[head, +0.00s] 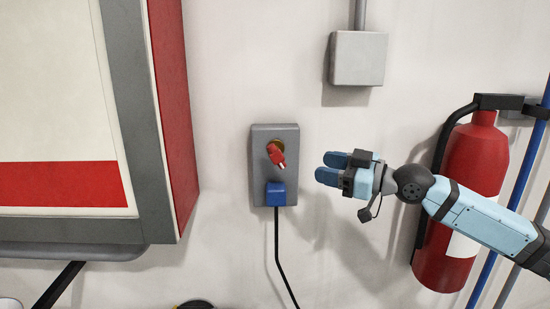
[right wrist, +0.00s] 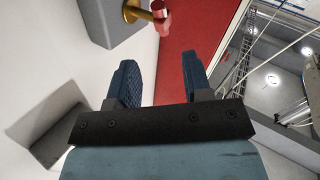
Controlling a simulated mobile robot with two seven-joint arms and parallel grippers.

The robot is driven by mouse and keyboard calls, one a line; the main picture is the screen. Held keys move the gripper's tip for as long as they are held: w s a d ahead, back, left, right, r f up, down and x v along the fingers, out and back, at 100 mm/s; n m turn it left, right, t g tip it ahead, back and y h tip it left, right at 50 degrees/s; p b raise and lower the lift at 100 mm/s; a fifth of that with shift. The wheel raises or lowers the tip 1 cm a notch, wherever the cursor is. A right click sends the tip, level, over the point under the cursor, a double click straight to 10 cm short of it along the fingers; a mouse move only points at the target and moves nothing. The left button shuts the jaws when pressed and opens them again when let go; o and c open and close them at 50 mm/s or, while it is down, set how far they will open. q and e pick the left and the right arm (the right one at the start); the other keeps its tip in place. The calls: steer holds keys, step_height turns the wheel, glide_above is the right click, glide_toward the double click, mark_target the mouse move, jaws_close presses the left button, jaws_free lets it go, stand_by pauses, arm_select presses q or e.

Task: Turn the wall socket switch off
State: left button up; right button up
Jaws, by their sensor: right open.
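The wall socket (head: 260,142) is a grey box on the white wall, in the middle of the head view. Its switch is a red rotary handle (head: 276,155) on a brass base, pointing down and slightly right. A blue plug (head: 275,194) with a black cable sits in its lower part. My right gripper (head: 325,168) is open and empty, to the right of the socket and apart from it, its fingers pointing left toward it. In the right wrist view the red handle (right wrist: 163,20) and the socket's grey side (right wrist: 117,22) show beyond the open fingers (right wrist: 158,75). My left gripper is not visible.
A red fire extinguisher (head: 475,155) hangs at the right, behind my right arm. A grey junction box (head: 358,58) is above right of the socket. A large red, white and grey cabinet (head: 127,80) stands at the left. Bare wall lies between socket and gripper.

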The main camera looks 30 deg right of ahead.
mark_target(282, 159)
steer(key=p+x, duration=0.1)
steer(key=x, duration=1.1)
steer(key=shift+a, duration=0.1)
jaws_close()
